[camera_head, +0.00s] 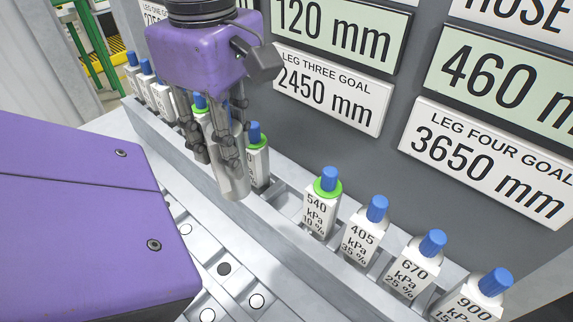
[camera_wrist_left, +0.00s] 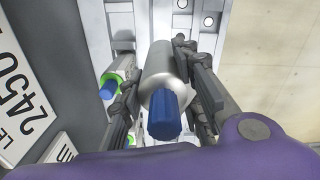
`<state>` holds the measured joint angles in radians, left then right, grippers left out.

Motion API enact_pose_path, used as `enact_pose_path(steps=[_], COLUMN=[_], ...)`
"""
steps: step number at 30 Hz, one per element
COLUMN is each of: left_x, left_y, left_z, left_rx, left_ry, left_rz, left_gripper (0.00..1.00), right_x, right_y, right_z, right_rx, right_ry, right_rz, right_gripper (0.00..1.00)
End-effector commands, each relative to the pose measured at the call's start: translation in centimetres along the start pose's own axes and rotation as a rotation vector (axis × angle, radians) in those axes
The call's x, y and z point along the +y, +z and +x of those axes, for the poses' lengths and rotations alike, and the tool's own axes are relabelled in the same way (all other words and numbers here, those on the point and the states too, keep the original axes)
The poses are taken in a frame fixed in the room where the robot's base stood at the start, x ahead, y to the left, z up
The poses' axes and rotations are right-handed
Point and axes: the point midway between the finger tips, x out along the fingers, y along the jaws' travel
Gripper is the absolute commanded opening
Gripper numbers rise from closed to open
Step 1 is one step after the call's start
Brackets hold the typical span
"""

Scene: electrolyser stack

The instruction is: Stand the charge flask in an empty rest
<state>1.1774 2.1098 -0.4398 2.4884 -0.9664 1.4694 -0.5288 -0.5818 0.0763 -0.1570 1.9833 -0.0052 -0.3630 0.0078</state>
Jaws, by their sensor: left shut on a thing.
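My left gripper (camera_head: 222,155) hangs over the rack of bottles and is shut on a silver cylindrical flask (camera_head: 236,182), which is close to upright in the head view. In the left wrist view my left gripper (camera_wrist_left: 165,75) has a finger on each side of the silver flask (camera_wrist_left: 158,62), whose blue cap (camera_wrist_left: 164,115) faces the camera. The rack (camera_head: 290,238) has a gap between the bottle behind the flask and the 540 kPa bottle (camera_head: 322,205). Whether the flask's base touches anything is unclear. My right gripper is not in view.
White blue-capped bottles stand in the rack: 405 kPa (camera_head: 364,235), 670 kPa (camera_head: 413,268), 900 kPa (camera_head: 472,303), and several at the far left (camera_head: 146,80). One green-collared bottle (camera_head: 258,160) is close beside my gripper. A panel with goal signs (camera_head: 330,90) rises behind the rack.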

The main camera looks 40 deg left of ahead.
Motion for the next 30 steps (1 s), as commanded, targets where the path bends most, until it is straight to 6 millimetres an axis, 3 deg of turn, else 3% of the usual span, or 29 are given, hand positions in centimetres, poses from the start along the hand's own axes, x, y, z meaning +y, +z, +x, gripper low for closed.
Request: enact_pose_path(steps=[5,10,16,23,30], left_x=[2.1,4.0,6.3,7.5,8.0], left_y=[1.4,2.5,3.9,4.5,4.7], left_z=[1.3,2.0,5.6,7.1,10.3], left_rx=[-0.007,-0.006,-0.002,-0.001,0.001], left_ry=[-0.003,0.0,-0.002,0.001,0.0], left_rz=[0.006,0.006,0.001,0.0,-0.002], left_gripper=[0.0,0.0,0.0,0.0,0.0], right_x=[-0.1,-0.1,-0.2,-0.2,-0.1], right_y=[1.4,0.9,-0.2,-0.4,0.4], right_z=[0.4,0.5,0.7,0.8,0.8], right_rx=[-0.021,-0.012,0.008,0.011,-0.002], right_ry=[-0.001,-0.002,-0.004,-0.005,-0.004], right_rz=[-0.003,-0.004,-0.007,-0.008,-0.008], right_gripper=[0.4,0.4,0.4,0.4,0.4])
